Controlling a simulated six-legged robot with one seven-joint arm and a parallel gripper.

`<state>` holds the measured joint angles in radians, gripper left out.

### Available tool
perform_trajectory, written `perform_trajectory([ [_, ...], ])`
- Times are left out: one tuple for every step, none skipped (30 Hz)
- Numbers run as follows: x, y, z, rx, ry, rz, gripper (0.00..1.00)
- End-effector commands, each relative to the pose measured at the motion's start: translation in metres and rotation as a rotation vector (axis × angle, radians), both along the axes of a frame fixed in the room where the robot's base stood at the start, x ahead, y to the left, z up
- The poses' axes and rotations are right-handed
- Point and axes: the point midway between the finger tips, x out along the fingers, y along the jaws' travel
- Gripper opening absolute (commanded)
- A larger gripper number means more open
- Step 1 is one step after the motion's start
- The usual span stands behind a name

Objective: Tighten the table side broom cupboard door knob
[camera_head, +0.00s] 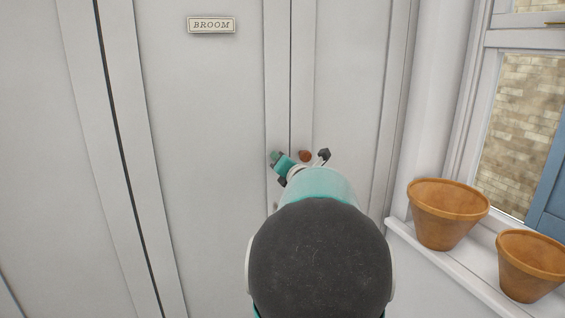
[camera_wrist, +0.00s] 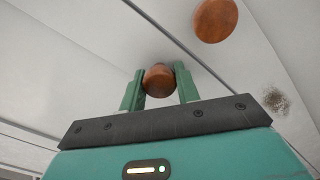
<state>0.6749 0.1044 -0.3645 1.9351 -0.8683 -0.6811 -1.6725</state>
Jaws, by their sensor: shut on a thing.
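The broom cupboard has two pale doors that meet at a thin seam. The left door (camera_head: 200,150) carries the BROOM plate (camera_head: 211,25). My gripper (camera_head: 277,158) is at the left door's edge, beside the seam. In the wrist view its green fingers stand on both sides of a round brown wooden knob (camera_wrist: 159,80) and are shut on it. In the head view that knob is hidden by the fingers. A second brown knob (camera_head: 305,155) is on the right door, free of the gripper; it also shows in the wrist view (camera_wrist: 215,20).
Two terracotta pots, one farther back (camera_head: 446,215) and one nearer (camera_head: 533,265), stand on the white windowsill (camera_head: 455,268) at the right. A window (camera_head: 525,120) is behind them. A dark speckled spot (camera_wrist: 277,102) shows on the pale surface at right in the wrist view.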

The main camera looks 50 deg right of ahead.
Motion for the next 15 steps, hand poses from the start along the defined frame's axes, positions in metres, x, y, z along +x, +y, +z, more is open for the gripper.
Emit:
perform_trajectory([
  [-0.0001, 0.0000, -0.0003, 0.036, -0.021, 0.000, 0.09],
  [-0.0001, 0.0000, -0.0002, 0.061, -0.035, -0.001, 0.09],
  [-0.0001, 0.0000, -0.0001, 0.093, -0.055, -0.001, 0.09],
  [-0.0001, 0.0000, -0.0001, 0.117, -0.069, -0.001, 0.09],
  [0.0000, 0.0002, -0.0002, 0.142, -0.084, -0.001, 0.09],
  [0.0000, 0.0002, -0.0001, 0.175, -0.103, -0.001, 0.09],
  [0.0001, 0.0002, 0.0000, 0.199, -0.117, 0.000, 0.09],
  [0.0002, 0.0004, 0.0000, 0.224, -0.132, 0.000, 0.09],
  [0.0003, 0.0004, 0.0000, 0.257, -0.152, 0.001, 0.09],
  [0.0003, 0.0005, 0.0001, 0.281, -0.166, 0.001, 0.09],
  [0.0003, 0.0005, 0.0001, 0.306, -0.180, 0.000, 0.09],
  [0.0003, 0.0006, 0.0001, 0.339, -0.199, 0.000, 0.09],
  [0.0003, 0.0005, 0.0002, 0.363, -0.214, 0.000, 0.09],
  [0.0003, 0.0005, 0.0002, 0.388, -0.229, 0.000, 0.09],
  [0.0002, 0.0005, 0.0003, 0.420, -0.248, 0.000, 0.09],
])
